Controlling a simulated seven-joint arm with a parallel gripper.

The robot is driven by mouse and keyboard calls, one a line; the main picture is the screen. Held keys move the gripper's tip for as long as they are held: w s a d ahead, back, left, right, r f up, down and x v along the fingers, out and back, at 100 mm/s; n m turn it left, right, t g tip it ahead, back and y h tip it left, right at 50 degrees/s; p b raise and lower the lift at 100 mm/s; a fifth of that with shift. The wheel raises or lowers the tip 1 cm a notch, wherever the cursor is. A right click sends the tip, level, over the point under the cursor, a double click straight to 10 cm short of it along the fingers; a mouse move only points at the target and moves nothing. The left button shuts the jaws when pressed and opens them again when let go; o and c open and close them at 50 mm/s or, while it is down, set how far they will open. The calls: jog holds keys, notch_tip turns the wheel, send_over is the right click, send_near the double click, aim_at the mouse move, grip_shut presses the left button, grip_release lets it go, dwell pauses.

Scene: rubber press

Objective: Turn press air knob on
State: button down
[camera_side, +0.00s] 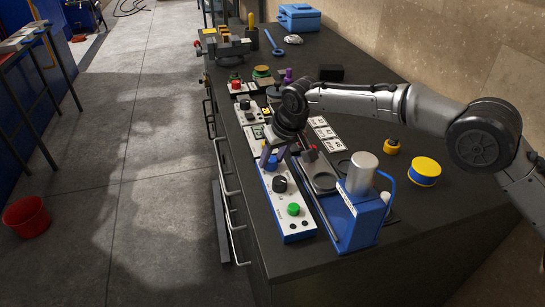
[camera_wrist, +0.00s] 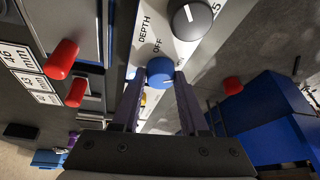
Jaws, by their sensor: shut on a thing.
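The air knob is a blue round knob (camera_side: 268,162) at the far end of a white-topped blue control panel (camera_side: 297,227). It also shows in the wrist view (camera_wrist: 160,70), beside the printed words OFF and DEPTH. My gripper (camera_side: 271,159) is shut on this knob, with one finger on each side in the wrist view (camera_wrist: 159,83). The panel also has a black dial (camera_side: 280,184) and a green button (camera_side: 294,209). The knob's exact pointing direction is hard to tell.
The blue press (camera_side: 356,222) with a silver cylinder (camera_side: 362,172) stands right of the panel. A yellow-and-blue round tin (camera_side: 425,171) lies farther right. Other control boxes (camera_side: 249,113) line the bench's left edge behind my gripper. The bench front is clear.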

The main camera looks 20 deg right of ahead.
jog(key=shift+c, duration=2.2)
grip_release()
jog(key=shift+r, duration=0.1)
jog(key=v, duration=1.3)
jog(key=shift+s+r, duration=0.2)
jog(key=shift+r, duration=0.1)
jog(key=shift+d, duration=0.1)
